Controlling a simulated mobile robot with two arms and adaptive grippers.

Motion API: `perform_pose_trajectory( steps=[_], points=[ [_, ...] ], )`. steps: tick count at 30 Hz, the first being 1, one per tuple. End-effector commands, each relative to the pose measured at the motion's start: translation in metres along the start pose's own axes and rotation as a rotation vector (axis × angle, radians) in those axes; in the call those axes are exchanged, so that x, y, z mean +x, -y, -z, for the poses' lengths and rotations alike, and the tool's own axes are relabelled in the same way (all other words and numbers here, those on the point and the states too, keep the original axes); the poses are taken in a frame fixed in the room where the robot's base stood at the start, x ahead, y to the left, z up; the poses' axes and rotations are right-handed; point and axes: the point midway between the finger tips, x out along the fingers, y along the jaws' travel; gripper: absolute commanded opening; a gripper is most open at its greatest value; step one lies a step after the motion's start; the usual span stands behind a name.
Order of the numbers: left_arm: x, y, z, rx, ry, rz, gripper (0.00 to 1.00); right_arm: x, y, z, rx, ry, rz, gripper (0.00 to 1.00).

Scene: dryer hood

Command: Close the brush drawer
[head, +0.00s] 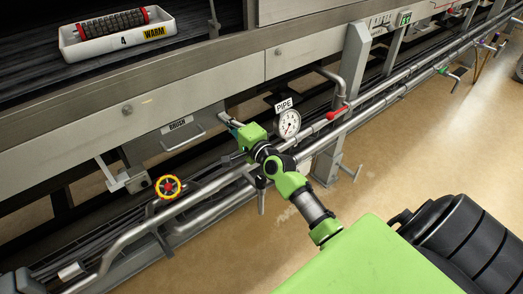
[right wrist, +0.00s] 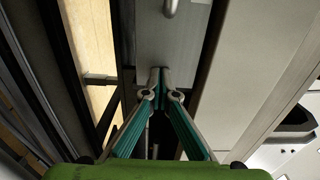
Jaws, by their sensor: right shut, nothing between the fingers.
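The brush drawer (head: 195,127) is a grey front with a BRUSH label and a bar handle, below the long metal rail in the head view. It seems to stand out from under the rail; how far is unclear. My right gripper (head: 229,119) is just right of the drawer front, partly hidden by its own green wrist. In the right wrist view the right gripper (right wrist: 160,74) is shut and empty, its tips at the end of a grey panel (right wrist: 165,45) with a handle, apparently the drawer front. Contact cannot be told. My left gripper is not in view.
A pipe gauge (head: 289,123) and a red-handled valve (head: 337,113) are right of my right gripper. Long pipes (head: 200,211) run under my right arm. A white tray (head: 117,37) holds a roller brush above.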

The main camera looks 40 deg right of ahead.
Motion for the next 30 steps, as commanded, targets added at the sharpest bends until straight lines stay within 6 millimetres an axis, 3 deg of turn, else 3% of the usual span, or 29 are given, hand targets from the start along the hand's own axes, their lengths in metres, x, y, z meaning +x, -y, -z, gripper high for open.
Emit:
perform_pose_trajectory(
  steps=[8,13,24,30],
  points=[
    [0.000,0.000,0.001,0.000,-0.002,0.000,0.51,0.002,0.006,0.002,-0.001,-0.004,0.012,0.00],
    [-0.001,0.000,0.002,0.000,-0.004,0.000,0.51,-0.008,0.006,0.002,-0.001,-0.004,0.012,0.00],
    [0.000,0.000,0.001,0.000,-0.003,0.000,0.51,-0.082,0.002,0.001,-0.002,-0.002,0.003,0.00],
    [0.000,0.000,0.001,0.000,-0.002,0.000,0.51,-0.111,0.002,0.001,-0.001,-0.001,0.003,0.00]
  ],
)
